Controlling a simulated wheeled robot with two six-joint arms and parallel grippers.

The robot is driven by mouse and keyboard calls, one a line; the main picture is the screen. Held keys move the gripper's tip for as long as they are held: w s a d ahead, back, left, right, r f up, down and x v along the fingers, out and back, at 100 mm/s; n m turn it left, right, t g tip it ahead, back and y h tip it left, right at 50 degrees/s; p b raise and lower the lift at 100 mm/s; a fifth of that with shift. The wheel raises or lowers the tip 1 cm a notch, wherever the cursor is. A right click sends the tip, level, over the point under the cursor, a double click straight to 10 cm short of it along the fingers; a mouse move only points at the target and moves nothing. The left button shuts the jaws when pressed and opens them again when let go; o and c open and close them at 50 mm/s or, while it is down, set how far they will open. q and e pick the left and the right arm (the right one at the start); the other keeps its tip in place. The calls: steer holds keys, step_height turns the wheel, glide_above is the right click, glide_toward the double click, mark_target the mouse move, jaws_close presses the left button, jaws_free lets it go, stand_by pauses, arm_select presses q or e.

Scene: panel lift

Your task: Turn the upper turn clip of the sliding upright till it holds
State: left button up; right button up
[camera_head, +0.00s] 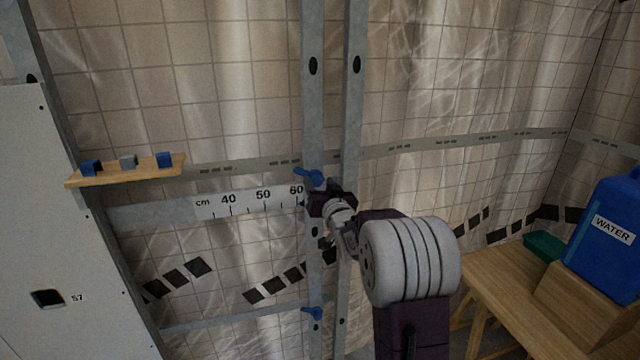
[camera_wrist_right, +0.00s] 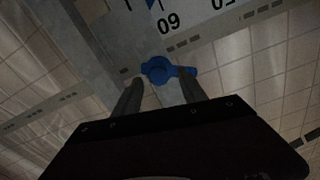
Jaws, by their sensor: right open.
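The upper turn clip (camera_head: 308,175) is blue and sits on the sliding upright (camera_head: 313,120), just above the scale. Its handle points left, roughly level, in the head view. In the right wrist view, which is upside down, the clip (camera_wrist_right: 158,69) shows with its handle pointing right. My right gripper (camera_head: 325,196) is open in front of the clip. In the wrist view its two fingertips (camera_wrist_right: 162,84) stand either side of the clip's round middle, the right one near the handle. Whether they touch it I cannot tell. My left gripper is out of view.
A centimetre scale (camera_head: 248,201) runs left of the upright, whose blue pointer is near 60. A lower blue clip (camera_head: 312,313) is below. A second upright (camera_head: 352,90) stands just right. A shelf with small blocks (camera_head: 128,172) is left; a table with a water canister (camera_head: 605,240) is right.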

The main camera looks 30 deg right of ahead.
steer(key=shift+a, duration=0.1)
jaws_close()
